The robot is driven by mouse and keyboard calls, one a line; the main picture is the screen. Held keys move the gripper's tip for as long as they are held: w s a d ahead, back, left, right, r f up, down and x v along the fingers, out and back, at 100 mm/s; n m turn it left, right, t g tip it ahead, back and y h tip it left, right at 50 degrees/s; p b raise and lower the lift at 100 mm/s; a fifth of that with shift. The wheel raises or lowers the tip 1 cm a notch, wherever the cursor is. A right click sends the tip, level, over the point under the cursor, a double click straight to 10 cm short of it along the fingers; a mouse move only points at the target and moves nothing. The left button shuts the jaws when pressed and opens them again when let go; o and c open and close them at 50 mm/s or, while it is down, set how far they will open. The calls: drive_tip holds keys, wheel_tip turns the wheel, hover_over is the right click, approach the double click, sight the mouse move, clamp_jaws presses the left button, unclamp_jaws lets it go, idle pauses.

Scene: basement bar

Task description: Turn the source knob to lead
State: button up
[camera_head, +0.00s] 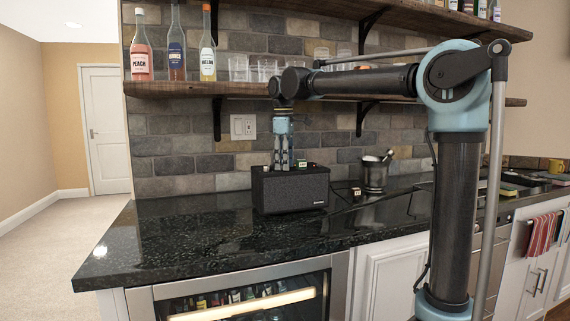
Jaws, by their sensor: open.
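A black box-shaped amplifier (290,190) stands on the dark counter, with a dark speaker grille facing me and a small light label low on the right. Small parts show on its top, including a greenish one (301,163). I cannot make out which is the source knob or read any marking. My gripper (281,167) points straight down over the left middle of the amplifier's top. Its fingers are open, with the tips at or just above the top surface. The fingers hide part of the top, and I cannot tell whether they touch or surround a knob.
A dark metal bucket (374,175) with utensils stands right of the amplifier. A small boxy item (356,191) lies between them. A wooden shelf (170,89) with bottles and glasses runs above. The counter (170,235) is clear to the left and front.

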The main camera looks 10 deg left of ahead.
drive_tip(key=shift+f, duration=0.1)
clamp_jaws()
drive_tip(key=shift+m, duration=0.3)
drive_tip(key=m, duration=1.1)
drive_tip(key=shift+w+h, duration=0.1)
drive_tip(key=shift+h, duration=0.2)
drive_tip(key=shift+m, duration=0.3)
idle(0.3)
